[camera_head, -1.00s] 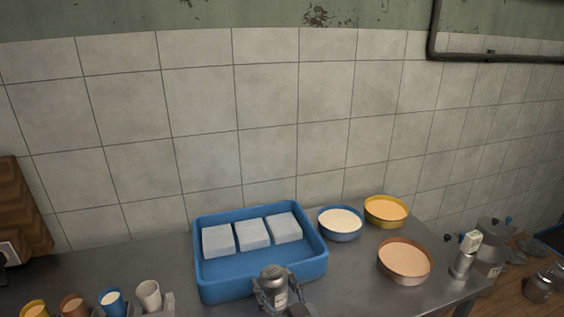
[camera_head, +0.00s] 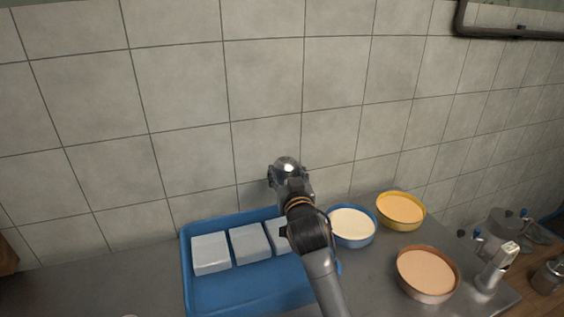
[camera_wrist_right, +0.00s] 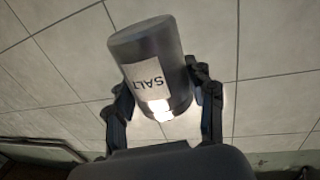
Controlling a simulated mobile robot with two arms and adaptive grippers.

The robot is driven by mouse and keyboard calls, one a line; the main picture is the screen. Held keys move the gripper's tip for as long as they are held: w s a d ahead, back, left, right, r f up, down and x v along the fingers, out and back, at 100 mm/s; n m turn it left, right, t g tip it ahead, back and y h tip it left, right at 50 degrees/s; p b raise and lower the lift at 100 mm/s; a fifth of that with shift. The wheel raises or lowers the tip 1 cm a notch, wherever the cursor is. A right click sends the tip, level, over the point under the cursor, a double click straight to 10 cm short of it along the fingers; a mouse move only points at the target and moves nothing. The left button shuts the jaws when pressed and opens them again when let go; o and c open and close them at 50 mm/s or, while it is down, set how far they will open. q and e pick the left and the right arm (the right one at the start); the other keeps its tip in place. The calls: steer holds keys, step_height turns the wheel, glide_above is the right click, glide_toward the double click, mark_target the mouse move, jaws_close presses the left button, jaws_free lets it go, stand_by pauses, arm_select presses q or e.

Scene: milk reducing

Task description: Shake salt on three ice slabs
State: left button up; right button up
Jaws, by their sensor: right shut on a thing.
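A blue tray (camera_head: 187,280) stands on the metal table and holds three white ice slabs in a row. The left slab (camera_head: 211,254) and middle slab (camera_head: 250,243) show clearly. The right slab (camera_head: 279,236) is partly hidden by my right arm. My right gripper (camera_head: 287,180) is shut on the salt shaker (camera_head: 285,163), raised in front of the tiled wall, above the tray's back right in the picture. In the right wrist view, the grey salt shaker (camera_wrist_right: 149,64), labelled SALT, sits between the fingers. My left gripper is out of view.
A blue bowl (camera_head: 352,227) of white contents, a yellow bowl (camera_head: 401,210) and a brown bowl (camera_head: 427,273) stand right of the tray. The tiled wall (camera_head: 200,90) is close behind.

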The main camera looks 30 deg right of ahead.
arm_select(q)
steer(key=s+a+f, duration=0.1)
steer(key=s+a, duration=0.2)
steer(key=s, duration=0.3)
arm_select(e)
steer(key=n, duration=0.2)
steer(key=s+f+n, duration=0.1)
steer(key=n, duration=0.1)
steer(key=s+d+n, duration=0.1)
steer(key=n, duration=0.1)
steer(key=shift+f+n+b, duration=0.2)
steer(key=shift+n+b, duration=0.1)
steer(key=shift+b, duration=0.1)
arm_select(q)
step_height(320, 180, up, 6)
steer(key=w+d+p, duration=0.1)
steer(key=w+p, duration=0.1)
steer(key=p, duration=0.4)
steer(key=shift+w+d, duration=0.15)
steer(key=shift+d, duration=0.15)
arm_select(e)
steer(key=f+n, duration=0.1)
steer(key=n, duration=0.4)
steer(key=f+n, duration=0.2)
steer(key=n, duration=0.4)
steer(key=d+f+n, duration=0.1)
steer(key=n, duration=0.5)
steer(key=shift+d+f, duration=0.1)
steer(key=shift+f, duration=0.15)
